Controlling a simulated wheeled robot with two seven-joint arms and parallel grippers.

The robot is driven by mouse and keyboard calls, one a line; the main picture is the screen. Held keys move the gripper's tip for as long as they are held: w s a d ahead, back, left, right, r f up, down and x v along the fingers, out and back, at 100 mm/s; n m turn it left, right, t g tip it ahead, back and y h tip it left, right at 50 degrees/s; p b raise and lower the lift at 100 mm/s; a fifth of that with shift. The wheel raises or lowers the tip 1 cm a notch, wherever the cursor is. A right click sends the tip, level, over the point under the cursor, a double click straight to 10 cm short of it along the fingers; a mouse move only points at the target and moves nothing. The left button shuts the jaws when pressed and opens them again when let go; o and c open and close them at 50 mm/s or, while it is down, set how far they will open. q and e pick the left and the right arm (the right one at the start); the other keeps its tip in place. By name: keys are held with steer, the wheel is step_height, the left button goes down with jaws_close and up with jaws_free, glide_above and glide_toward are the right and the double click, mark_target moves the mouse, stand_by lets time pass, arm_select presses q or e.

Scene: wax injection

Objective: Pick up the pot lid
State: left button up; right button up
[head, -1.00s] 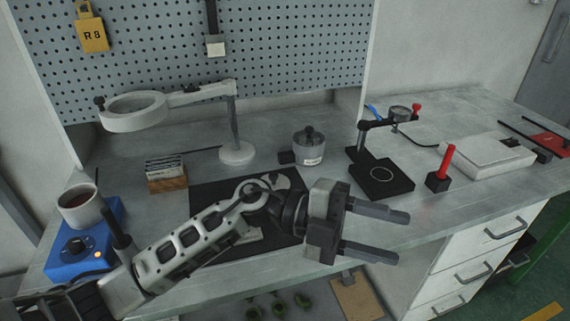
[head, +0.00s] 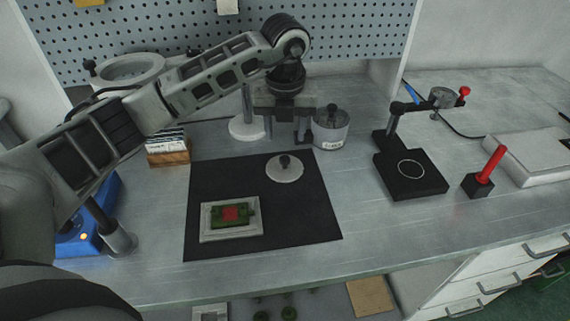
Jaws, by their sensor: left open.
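The pot lid (head: 285,168), a pale round disc with a dark knob, lies flat on the black mat (head: 318,215). My left gripper (head: 286,132) points down, open and empty, above and behind the lid in the head view, apart from it. Its fingers partly overlap the view of a grey lidded canister (head: 332,130) behind the mat; I cannot tell how close they are to it. The pot on the blue heater (head: 82,235) is hidden behind my left arm. My right gripper is not in view.
A pale tray (head: 210,236) with a green and red piece lies on the mat's front left. A card box (head: 168,155) and a magnifier lamp base (head: 246,129) stand behind. A black gauge stand (head: 412,180) and a red-handled tool (head: 490,165) stand right.

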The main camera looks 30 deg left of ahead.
mark_target(285, 158)
arm_select(q)
steer(key=shift+w+a+f+p, duration=0.15)
steer(key=shift+f+p, duration=0.1)
steer(key=shift+f, duration=1.75)
steer(key=shift+w+a+f+p, duration=0.1)
steer(key=shift+w+f+p, duration=0.1)
steer(key=shift+f, duration=1.75)
jaws_close()
